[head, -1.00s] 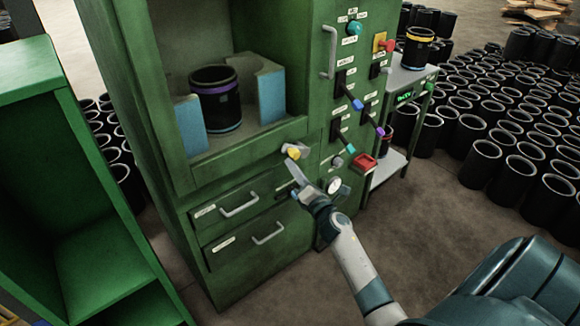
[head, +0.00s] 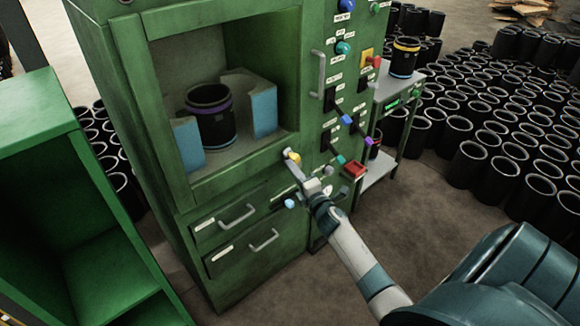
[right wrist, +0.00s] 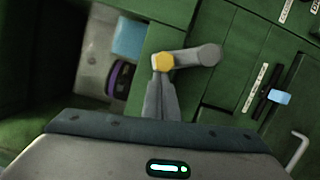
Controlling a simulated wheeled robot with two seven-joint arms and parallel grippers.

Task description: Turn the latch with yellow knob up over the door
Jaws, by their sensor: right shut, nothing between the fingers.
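The yellow knob (head: 294,157) is on the green cabinet's front, just below the right corner of the open compartment. In the right wrist view the yellow knob (right wrist: 164,62) sits at the left end of a short grey latch arm (right wrist: 190,58), whose round end lies to its right. My right gripper (head: 289,165) is shut and empty, its tips right at the knob. In the right wrist view my right gripper (right wrist: 157,72) has its tips against or just beside the knob; I cannot tell whether they touch. My left gripper is not in view.
The compartment holds a black sleeve with a purple band (head: 209,116) between blue-sided blocks. Drawers with handles (head: 237,215) are below. Levers and a red button box (head: 354,169) are right of the gripper. A green shelf (head: 40,160) stands at the left.

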